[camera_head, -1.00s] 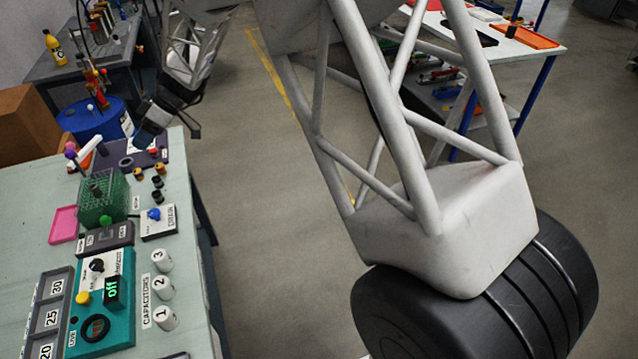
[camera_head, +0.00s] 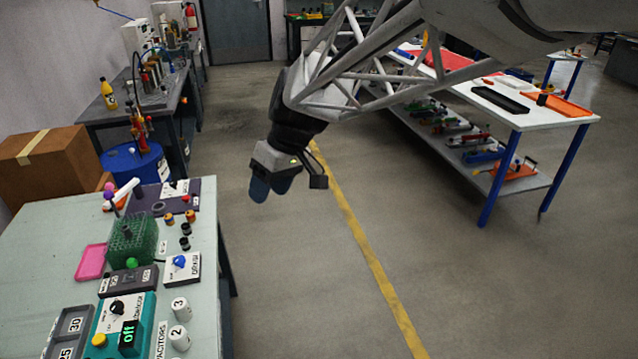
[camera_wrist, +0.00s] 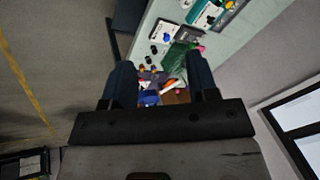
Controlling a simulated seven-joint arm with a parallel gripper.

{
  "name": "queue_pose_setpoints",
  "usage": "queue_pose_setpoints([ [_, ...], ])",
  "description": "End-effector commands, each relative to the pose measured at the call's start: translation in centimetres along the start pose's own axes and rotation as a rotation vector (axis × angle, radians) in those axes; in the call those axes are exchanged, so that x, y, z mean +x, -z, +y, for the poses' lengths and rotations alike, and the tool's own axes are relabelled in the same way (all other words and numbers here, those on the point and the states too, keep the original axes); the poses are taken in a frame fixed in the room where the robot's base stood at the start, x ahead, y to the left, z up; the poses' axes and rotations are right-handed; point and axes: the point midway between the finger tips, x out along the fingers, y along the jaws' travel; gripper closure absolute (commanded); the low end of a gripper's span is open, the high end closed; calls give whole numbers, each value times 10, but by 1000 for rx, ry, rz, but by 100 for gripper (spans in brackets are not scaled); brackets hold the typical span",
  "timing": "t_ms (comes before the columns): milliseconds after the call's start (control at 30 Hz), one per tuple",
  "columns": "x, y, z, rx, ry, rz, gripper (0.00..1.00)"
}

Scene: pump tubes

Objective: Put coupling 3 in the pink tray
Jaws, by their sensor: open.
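The pink tray (camera_head: 90,262) lies flat on the pale green bench, left of the green rack, and looks empty. Several small couplings stand right of the rack: two with orange parts (camera_head: 168,219) (camera_head: 190,215) and two black ones (camera_head: 186,229) (camera_head: 184,243). Their numbers are too small to read, so I cannot tell which is coupling 3. My gripper (camera_head: 270,187) is open and empty, beyond the bench's right edge with floor behind it. In the wrist view my gripper (camera_wrist: 160,84) has its fingers apart, with the bench in the distance.
The green rack (camera_head: 134,238) holds a stick with a purple ball. A drain box with a blue knob (camera_head: 181,266), a teal box reading off (camera_head: 125,325) and white capacitors (camera_head: 180,308) stand nearer. A blue drum (camera_head: 138,168) stands behind the bench.

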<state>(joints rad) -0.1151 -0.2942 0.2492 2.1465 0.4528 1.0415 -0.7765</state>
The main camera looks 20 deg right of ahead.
Motion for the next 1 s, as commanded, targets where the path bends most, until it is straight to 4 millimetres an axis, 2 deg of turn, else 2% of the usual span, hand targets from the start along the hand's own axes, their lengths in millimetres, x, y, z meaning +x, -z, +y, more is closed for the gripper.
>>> queue_pose_setpoints([
  [33, -6, -16, -2, 34, -28, -1, 46],
  [233, -24, -75, -8, 190, -141, -2, 46],
  [600, -39, -181, -20, 474, -350, 46, 46],
  [800, -40, -219, -24, 580, -428, 79, 46],
  [1000, -39, -233, -25, 622, -458, 95, 46],
])
